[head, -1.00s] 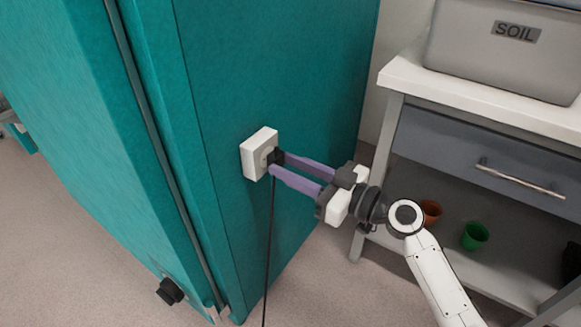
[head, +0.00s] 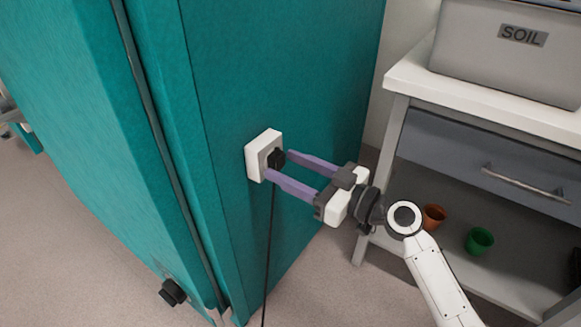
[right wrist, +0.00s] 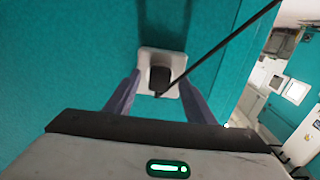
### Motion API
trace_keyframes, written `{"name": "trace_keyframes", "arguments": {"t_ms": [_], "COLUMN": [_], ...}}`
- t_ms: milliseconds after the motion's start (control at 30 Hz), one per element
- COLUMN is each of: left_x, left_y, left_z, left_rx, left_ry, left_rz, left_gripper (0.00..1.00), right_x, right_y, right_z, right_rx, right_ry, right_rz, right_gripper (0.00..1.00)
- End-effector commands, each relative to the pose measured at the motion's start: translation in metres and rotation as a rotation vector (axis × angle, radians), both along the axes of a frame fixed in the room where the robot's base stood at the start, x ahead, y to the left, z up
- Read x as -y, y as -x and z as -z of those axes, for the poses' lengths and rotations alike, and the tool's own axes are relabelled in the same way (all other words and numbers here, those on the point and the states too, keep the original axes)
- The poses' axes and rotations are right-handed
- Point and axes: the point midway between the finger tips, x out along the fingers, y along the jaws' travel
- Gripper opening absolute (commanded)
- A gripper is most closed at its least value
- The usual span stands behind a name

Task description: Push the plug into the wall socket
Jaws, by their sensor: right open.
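The white wall socket (head: 258,153) is fixed on the side of the teal cabinet, and it also shows in the right wrist view (right wrist: 146,55). The black plug (head: 277,158) sits at the socket's face, with its cable (head: 268,245) hanging down; it also shows in the right wrist view (right wrist: 160,79). How deep it sits I cannot tell exactly. My right gripper (head: 279,165) is open, its two purple fingers apart on either side of the plug, with a gap to it. My left gripper is not in view.
The teal cabinet (head: 290,70) fills the left and middle. A white-topped bench (head: 470,105) with a drawer stands at right, bearing a grey soil bin (head: 505,60). An orange pot (head: 433,216) and a green pot (head: 479,240) stand on its lower shelf.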

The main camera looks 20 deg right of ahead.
Motion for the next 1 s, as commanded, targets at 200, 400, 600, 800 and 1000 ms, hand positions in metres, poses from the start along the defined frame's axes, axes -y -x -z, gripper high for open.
{"name": "trace_keyframes", "arguments": {"t_ms": [200, 400, 600, 800, 1000], "left_x": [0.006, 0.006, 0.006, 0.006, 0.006], "left_y": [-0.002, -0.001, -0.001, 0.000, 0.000], "left_z": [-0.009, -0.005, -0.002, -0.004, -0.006], "left_rx": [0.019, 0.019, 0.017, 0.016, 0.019], "left_ry": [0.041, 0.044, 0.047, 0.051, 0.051], "left_rz": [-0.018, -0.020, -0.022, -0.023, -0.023], "left_gripper": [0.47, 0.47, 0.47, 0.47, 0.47], "right_x": [0.015, 0.040, 0.057, 0.063, 0.063], "right_y": [0.018, 0.053, 0.075, 0.082, 0.082], "right_z": [0.004, 0.003, 0.001, -0.001, -0.001], "right_rx": [-0.003, -0.003, 0.000, 0.001, 0.001], "right_ry": [0.005, 0.003, 0.001, -0.001, -0.001], "right_rz": [0.002, 0.002, 0.000, 0.000, 0.000], "right_gripper": [0.49, 0.49, 0.49, 0.49, 0.49]}}
